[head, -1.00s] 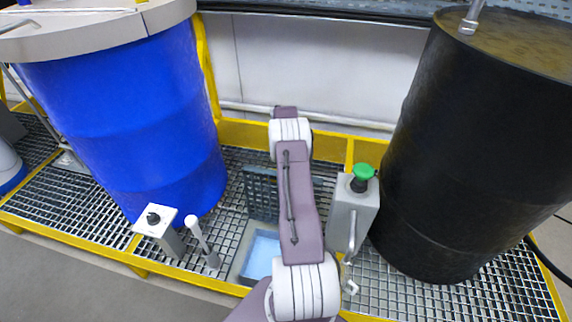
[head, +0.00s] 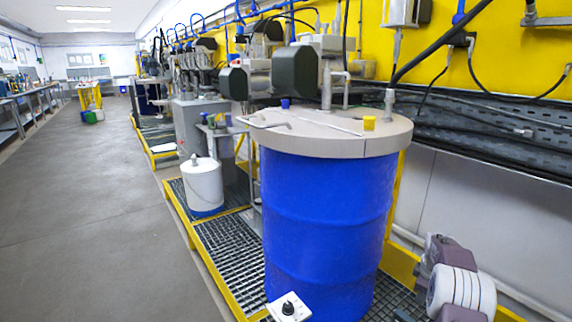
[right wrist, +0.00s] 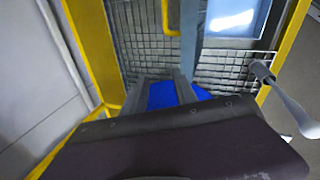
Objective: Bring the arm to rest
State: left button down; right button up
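My right arm (head: 460,285) enters the head view at the lower right, beside the blue drum (head: 325,220). Its gripper is not clear there. In the right wrist view my right gripper (right wrist: 164,82) points down over the metal grating, with its two grey fingers apart. A strip of blue surface shows between and beside them, and no held object can be made out. My left gripper is in neither current view.
The drum has a grey lid (head: 330,138). A switch box (head: 289,307) stands at its foot. A white bucket (head: 203,186) stands farther back. The wrist view shows a lever (right wrist: 285,95), a pale blue basin (right wrist: 232,18) and a yellow rail (right wrist: 95,50). The left floor is clear.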

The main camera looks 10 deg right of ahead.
jog(key=s+a+r+n+y, duration=0.1)
jog(key=a+r, duration=0.4)
jog(key=a, duration=0.7)
jog(key=s+a+r+n+y, duration=0.1)
jog(key=a+r, duration=0.3)
jog(key=a, duration=0.9)
jog(key=s+a+m, duration=0.2)
jog(key=s+a, duration=0.5)
jog(key=s, duration=0.2)
jog(key=s+a+f+m+g, duration=0.1)
jog(key=s+f+m, duration=0.25)
jog(key=s, duration=0.25)
jog(key=s+a+f+m, duration=0.1)
jog(key=s+f+m, duration=0.25)
jog(key=s, duration=0.35)
notch_tip(320, 180, up, 24)
jog(key=p, duration=2.3)
jog(key=shift+w+m+y+p, duration=0.3)
jog(key=shift+m+y+p, duration=0.05)
jog(key=shift+m+y, duration=0.05)
